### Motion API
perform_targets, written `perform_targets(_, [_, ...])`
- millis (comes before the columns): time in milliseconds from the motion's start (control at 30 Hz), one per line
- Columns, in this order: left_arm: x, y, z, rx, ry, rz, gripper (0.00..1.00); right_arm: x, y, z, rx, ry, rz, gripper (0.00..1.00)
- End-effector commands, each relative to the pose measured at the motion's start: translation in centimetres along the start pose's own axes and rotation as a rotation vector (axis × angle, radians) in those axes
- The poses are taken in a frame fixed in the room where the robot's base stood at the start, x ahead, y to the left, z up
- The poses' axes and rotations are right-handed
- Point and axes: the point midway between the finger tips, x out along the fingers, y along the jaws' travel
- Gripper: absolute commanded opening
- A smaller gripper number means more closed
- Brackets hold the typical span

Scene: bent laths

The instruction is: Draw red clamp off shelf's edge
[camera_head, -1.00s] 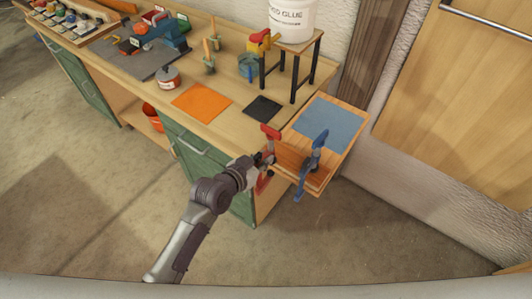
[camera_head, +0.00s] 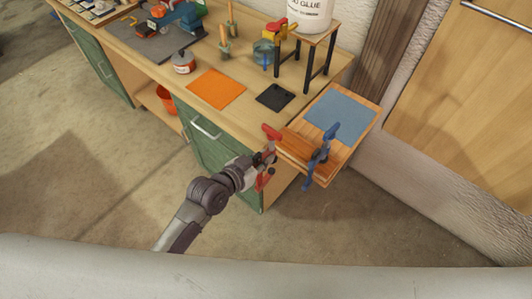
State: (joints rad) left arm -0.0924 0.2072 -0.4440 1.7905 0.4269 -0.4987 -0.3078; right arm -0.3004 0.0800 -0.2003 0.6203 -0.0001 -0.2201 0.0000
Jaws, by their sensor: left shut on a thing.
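The red clamp (camera_head: 271,132) is upright at the left edge of the small wooden shelf (camera_head: 364,108). Its lower part shows below my gripper. My left gripper (camera_head: 262,160) is shut on the red clamp, at the middle of its height, and hides part of it. I cannot tell whether the clamp's jaws still overlap the shelf's edge. A blue clamp (camera_head: 329,133) sits on the shelf's front edge, over the brown laths (camera_head: 297,142). My right gripper is not in view.
A blue mat (camera_head: 339,113) lies on the shelf. The workbench (camera_head: 235,118) behind carries an orange sheet (camera_head: 216,88), a black pad (camera_head: 275,97) and a stand (camera_head: 306,62) with a glue bucket (camera_head: 308,14). The floor in front of the shelf is clear.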

Motion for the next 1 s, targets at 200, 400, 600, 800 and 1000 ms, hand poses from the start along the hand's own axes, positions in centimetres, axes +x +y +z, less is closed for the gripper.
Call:
perform_targets(200, [-0.2, 0.0, -0.1, 0.000, 0.004, 0.000, 0.00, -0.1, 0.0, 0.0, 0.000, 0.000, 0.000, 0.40])
perform_targets(400, [-0.3, 0.0, -0.2, 0.001, 0.004, -0.001, 0.00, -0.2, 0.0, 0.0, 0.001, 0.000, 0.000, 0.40])
perform_targets(600, [-1.5, 0.0, -0.8, 0.002, 0.003, -0.001, 0.00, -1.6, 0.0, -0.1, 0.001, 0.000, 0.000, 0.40])
perform_targets(800, [-3.4, 0.0, -1.6, 0.003, 0.003, 0.000, 0.00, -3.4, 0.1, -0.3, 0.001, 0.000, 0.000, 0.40])
perform_targets(1000, [-5.2, 0.0, -2.2, 0.002, 0.003, 0.000, 0.00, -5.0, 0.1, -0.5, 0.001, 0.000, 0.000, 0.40])
